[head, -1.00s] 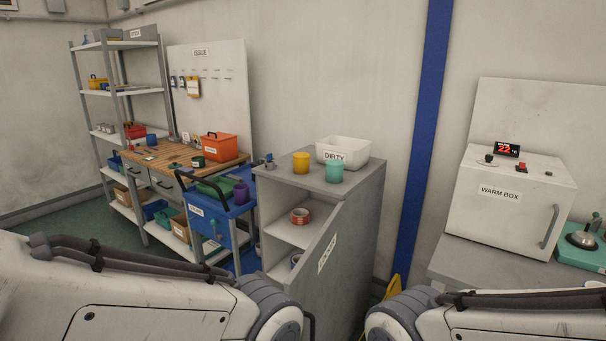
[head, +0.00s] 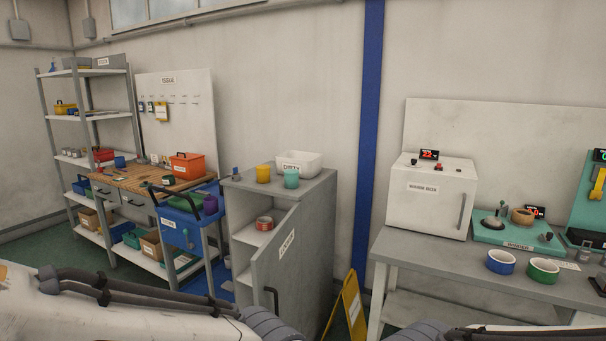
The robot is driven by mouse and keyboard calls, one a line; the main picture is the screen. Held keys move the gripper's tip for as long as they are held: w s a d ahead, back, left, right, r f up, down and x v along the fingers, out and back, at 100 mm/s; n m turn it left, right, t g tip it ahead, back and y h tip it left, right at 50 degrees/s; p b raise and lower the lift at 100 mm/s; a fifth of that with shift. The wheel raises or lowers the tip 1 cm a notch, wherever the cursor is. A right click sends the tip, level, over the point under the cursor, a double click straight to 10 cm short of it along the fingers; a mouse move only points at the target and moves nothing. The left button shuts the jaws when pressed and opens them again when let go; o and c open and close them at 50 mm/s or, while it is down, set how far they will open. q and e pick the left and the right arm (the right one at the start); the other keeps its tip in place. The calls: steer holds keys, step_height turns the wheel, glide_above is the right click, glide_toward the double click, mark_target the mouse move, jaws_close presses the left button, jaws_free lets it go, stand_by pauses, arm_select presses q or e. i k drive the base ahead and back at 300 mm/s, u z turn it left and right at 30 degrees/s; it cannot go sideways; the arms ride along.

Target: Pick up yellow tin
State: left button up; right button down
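A yellow tin (head: 263,174) stands upright on top of the grey cabinet (head: 320,184) in the middle of the head view. A teal tin (head: 291,178) stands just right of it, and a white bin marked DIRTY (head: 301,161) is behind them. My two arms show only as links along the bottom edge. Both of my grippers are outside the picture, so their state does not show.
The cabinet's door stands open, with a red tape roll (head: 264,223) on a shelf inside. A blue cart (head: 184,231) is at its left. A yellow floor sign (head: 345,306) stands at its right, before the bench with the warm box (head: 425,199).

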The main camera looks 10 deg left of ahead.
mark_target(263, 172)
steer(key=z, duration=0.8)
steer(key=i, duration=1.35)
